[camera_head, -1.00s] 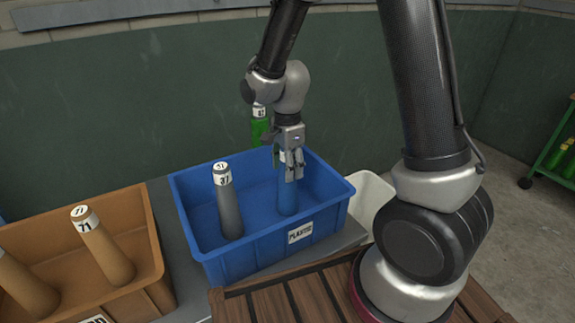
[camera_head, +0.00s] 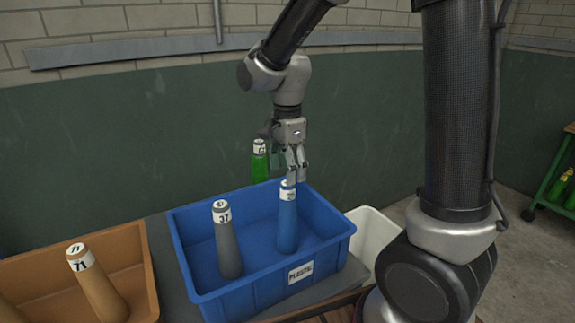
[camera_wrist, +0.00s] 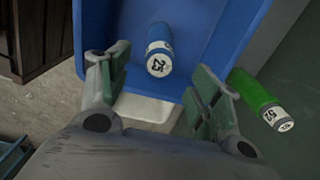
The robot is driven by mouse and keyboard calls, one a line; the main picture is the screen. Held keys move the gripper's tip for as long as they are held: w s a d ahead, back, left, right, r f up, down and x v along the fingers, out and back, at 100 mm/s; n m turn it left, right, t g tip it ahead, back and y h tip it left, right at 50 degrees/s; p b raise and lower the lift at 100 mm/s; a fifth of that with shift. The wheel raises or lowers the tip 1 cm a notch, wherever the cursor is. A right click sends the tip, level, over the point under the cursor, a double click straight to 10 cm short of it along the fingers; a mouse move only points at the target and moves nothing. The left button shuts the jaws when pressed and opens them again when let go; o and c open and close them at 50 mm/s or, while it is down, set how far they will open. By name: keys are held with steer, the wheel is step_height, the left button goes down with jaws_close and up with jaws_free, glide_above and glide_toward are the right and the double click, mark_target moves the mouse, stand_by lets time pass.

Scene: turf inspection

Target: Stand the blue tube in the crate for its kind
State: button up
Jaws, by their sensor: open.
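The blue tube (camera_head: 287,218) stands upright in the right part of the blue crate (camera_head: 253,297), which has a label reading PLASTIC. Its white top band shows the number 23 in the wrist view (camera_wrist: 159,58). My gripper (camera_head: 297,176) is above the tube's top, with its fingers apart and nothing between them. In the wrist view my gripper (camera_wrist: 160,78) shows both fingers spread, one on each side of the tube and apart from it. A grey tube (camera_head: 227,240) marked 37 stands in the left part of the same crate.
A brown crate (camera_head: 140,262) with tan tubes, one marked 71 (camera_head: 98,285), stands at the left. A green tube (camera_head: 259,163) shows behind the blue crate. A white bin (camera_head: 372,237) is at its right. A green rack (camera_head: 553,172) stands far right.

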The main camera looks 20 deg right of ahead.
steer(key=shift+d+r, duration=0.1)
steer(key=shift+r, duration=0.55)
steer(key=s+d+r+n+t, duration=0.2)
steer(key=s+d+r+n, duration=0.3)
steer(key=s+d+n, duration=0.2)
steer(key=s+d+r+n+t, duration=0.2)
steer(key=s+d+r+n, duration=0.3)
steer(key=s, duration=0.7)
steer(key=d+n, duration=0.2)
steer(key=n, duration=0.1)
steer(key=shift+d+n, duration=0.35)
steer(key=shift+n, duration=0.05)
